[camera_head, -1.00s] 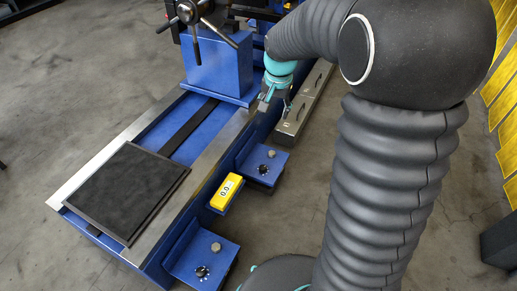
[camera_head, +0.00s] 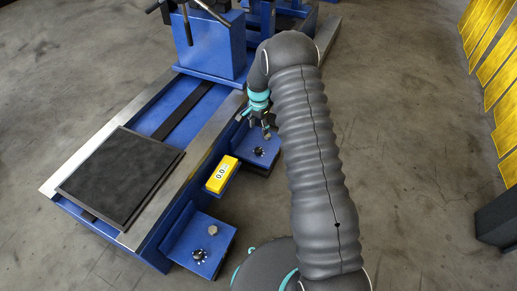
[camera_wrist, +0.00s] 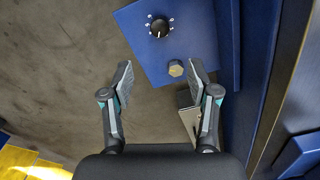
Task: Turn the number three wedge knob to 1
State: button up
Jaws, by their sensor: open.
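A black dial knob (camera_head: 259,152) with pale marks around it sits on a blue bracket plate (camera_head: 248,165), beside a hex bolt (camera_head: 267,136). In the wrist view a black knob (camera_wrist: 159,27) with a white pointer line and marks around it sits on a blue plate (camera_wrist: 195,35), with a brassy hex bolt (camera_wrist: 176,68) nearer me. A second dial knob (camera_head: 199,255) is on the nearer blue bracket. I cannot read which knob is number three. My gripper (camera_head: 254,126) is open and empty, fingers apart (camera_wrist: 160,70), close to the farther bracket; the knob is beyond the fingertips.
A yellow display (camera_head: 222,174) reading about 0.0 stands between the brackets. The blue machine bed with steel rails (camera_head: 200,160) and a black plate (camera_head: 120,178) lie left. A grey metal part (camera_wrist: 188,110) is beside the right finger.

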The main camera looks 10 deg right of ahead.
aim_at(259, 149)
notch_tip(259, 149, down, 14)
jog(key=shift+r, duration=0.1)
dwell(0.5)
jog(key=shift+b, duration=0.3)
grip_shut()
